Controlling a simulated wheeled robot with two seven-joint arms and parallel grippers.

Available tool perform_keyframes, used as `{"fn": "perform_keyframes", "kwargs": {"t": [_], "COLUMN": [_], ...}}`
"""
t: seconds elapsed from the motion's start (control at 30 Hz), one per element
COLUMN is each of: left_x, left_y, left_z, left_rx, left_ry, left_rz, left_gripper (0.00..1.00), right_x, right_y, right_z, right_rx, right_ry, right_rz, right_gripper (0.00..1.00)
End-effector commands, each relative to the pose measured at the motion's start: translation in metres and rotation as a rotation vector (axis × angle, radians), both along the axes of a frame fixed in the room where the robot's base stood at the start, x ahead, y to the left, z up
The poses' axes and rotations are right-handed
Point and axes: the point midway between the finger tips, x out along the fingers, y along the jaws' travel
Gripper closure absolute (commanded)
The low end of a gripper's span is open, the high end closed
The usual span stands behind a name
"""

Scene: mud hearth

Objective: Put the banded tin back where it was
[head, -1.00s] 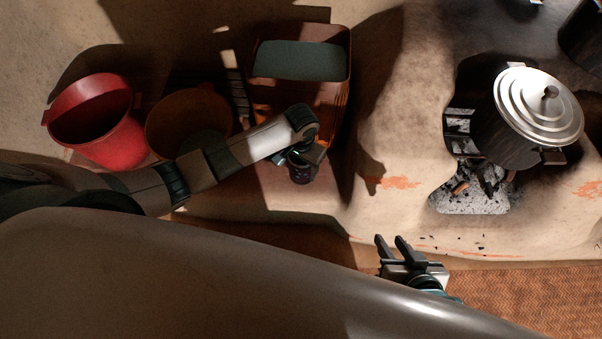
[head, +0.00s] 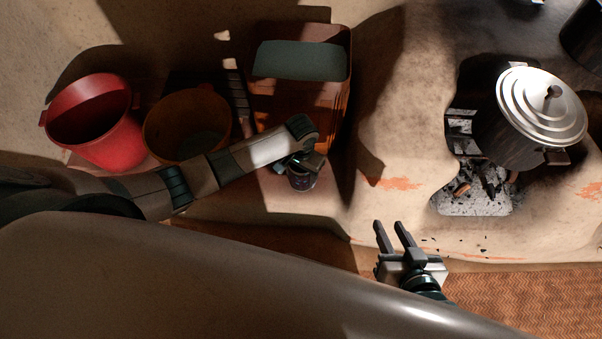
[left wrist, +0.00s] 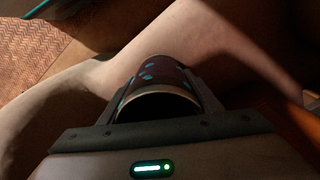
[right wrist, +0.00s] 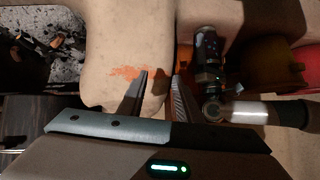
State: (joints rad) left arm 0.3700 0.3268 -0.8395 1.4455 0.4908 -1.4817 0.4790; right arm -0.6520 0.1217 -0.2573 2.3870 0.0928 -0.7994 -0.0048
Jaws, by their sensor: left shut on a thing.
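A small dark maroon tin with teal marks and a pale rim (left wrist: 160,72) is between the fingers of my left gripper (left wrist: 160,88) in the left wrist view. The gripper is shut on it. In the head view the tin (head: 302,181) shows below my left gripper (head: 303,162), in front of the orange container, over the pale mud ledge. I cannot tell whether its base touches the ledge. My right gripper (head: 389,227) is open and empty, near the front edge of the hearth; its parted fingers also show in the right wrist view (right wrist: 161,76).
A red bucket (head: 112,135) and an orange-brown bucket (head: 160,130) stand at the left. A tall orange container with a grey-green top (head: 300,62) stands behind the tin. A lidded pot (head: 540,105) sits over the fire opening at the right. A woven mat (head: 530,290) lies in front.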

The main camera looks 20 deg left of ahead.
Motion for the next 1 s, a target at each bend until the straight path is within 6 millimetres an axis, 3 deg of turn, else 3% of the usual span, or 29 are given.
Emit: {"fn": "perform_keyframes", "kwargs": {"t": [0.27, 0.3, 0.37, 0.4, 0.77, 1.0], "left_x": [0.0, 0.0, 0.0, 0.0, 0.0, 0.001], "left_y": [0.0, 0.0, 0.0, 0.0, 0.0, 0.0], "left_z": [-0.002, -0.003, -0.003, -0.003, -0.001, 0.014], "left_rx": [0.0, 0.0, 0.0, 0.0, 0.0, -0.001], "left_ry": [0.0, 0.0, 0.0, 0.0, -0.001, -0.002], "left_rz": [0.0, 0.0, 0.0, 0.0, 0.0, 0.0], "left_gripper": [0.69, 0.4, 0.26, 0.24, 0.24, 0.24], "right_x": [0.0, 0.0, 0.0, 0.0, 0.0, -0.009], "right_y": [-0.001, -0.001, -0.001, -0.001, -0.001, -0.004], "right_z": [0.0, -0.001, -0.001, -0.001, -0.001, -0.007], "right_rx": [-0.002, -0.002, -0.002, -0.002, -0.003, -0.014], "right_ry": [0.005, 0.006, 0.006, 0.006, 0.006, 0.068], "right_rz": [0.0, 0.0, 0.0, 0.0, -0.001, 0.0], "right_gripper": [0.69, 0.69, 0.69, 0.69, 0.69, 0.69]}}
